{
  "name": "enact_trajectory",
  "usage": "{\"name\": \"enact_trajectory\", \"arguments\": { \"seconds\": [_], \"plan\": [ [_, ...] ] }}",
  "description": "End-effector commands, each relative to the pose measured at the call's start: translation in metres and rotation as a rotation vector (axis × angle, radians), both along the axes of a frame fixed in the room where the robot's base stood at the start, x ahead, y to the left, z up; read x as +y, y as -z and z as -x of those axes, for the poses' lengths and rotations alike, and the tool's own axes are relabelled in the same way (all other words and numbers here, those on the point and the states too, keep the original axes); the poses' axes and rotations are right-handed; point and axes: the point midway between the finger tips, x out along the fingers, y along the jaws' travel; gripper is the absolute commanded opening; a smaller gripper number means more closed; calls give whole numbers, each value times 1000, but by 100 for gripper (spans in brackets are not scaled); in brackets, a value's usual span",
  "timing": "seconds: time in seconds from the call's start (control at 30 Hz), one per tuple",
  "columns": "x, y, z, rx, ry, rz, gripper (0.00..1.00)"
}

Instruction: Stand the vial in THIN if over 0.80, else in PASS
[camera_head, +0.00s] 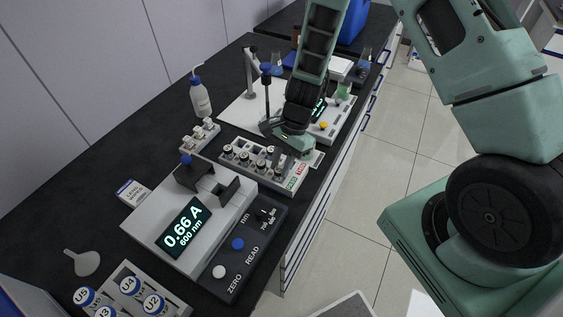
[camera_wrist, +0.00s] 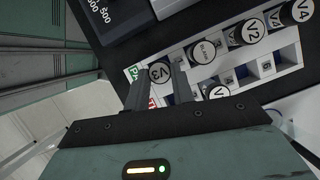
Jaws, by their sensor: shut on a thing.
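The reader (camera_head: 180,230) has a lit display (camera_head: 184,228) showing 0.66 A at 600 nm. The vial rack (camera_head: 232,170) behind it has a green label (camera_head: 292,184) and a red label (camera_head: 300,169) at its right end; in the wrist view the green one starts "PA" (camera_wrist: 134,72). My gripper (camera_wrist: 157,88) is shut on the vial with cap V3 (camera_wrist: 160,72), at the labelled end of the rack. In the head view my gripper (camera_head: 283,148) is over the rack and its fingertips are hidden. I cannot tell whether V3 is fully seated in a slot.
Other capped vials, including BLANK (camera_wrist: 205,51), stand close beside V3. A stirrer-like device with a stand (camera_head: 250,75) is behind the rack. A wash bottle (camera_head: 200,97), funnel (camera_head: 82,262) and tray of U-labelled pots (camera_head: 125,285) are at left. The bench edge is at right.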

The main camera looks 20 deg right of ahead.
Motion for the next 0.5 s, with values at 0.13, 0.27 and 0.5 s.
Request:
{"name": "enact_trajectory", "arguments": {
  "seconds": [0.13,0.27,0.5],
  "plan": [
    [0,2,0,1,0,0,0],
    [0,3,0,1,0,0,41],
    [0,3,0,1,0,0,46]
  ]
}}
